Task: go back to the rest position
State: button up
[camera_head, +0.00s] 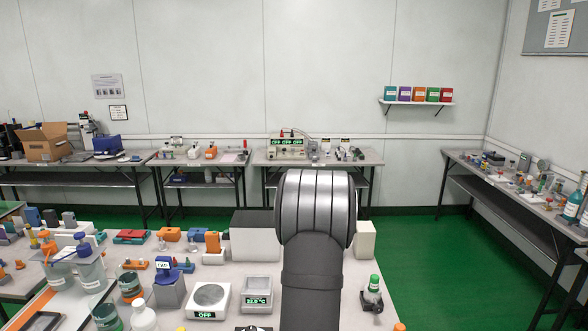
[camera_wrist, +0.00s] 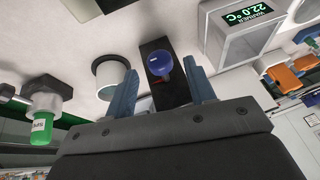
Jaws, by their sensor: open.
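My gripper (camera_wrist: 160,67) is open in the wrist view, its two blue-grey fingers apart. A round blue knob (camera_wrist: 158,66) on a dark plate (camera_wrist: 157,48) shows between the fingertips in the picture. I see no contact between the fingers and the knob, and cannot tell the distance. A white round container (camera_wrist: 109,75) shows behind the left finger. In the head view, my arm rises over the near bench (camera_head: 240,269) and hides part of it. My gripper is not visible there.
A warmer (camera_head: 257,295) with a lit display stands left of my arm; it also shows in the wrist view (camera_wrist: 243,32). A green-capped vial (camera_head: 373,290) in a dark holder is right of it. Bottles and boxes crowd the bench's left. Green floor (camera_head: 430,250) is clear to the right.

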jog(key=v, duration=1.5)
jog(key=x, duration=1.7)
jog(key=shift+f, duration=0.35)
jog(key=shift+a+r+h, duration=0.15)
jog(key=shift+h, duration=0.45)
jog(key=shift+a+h, duration=0.1)
jog(key=shift+h, duration=0.3)
jog(key=v, duration=1.7)
jog(key=shift+r, duration=0.2)
jog(key=shift+w+f, duration=0.1)
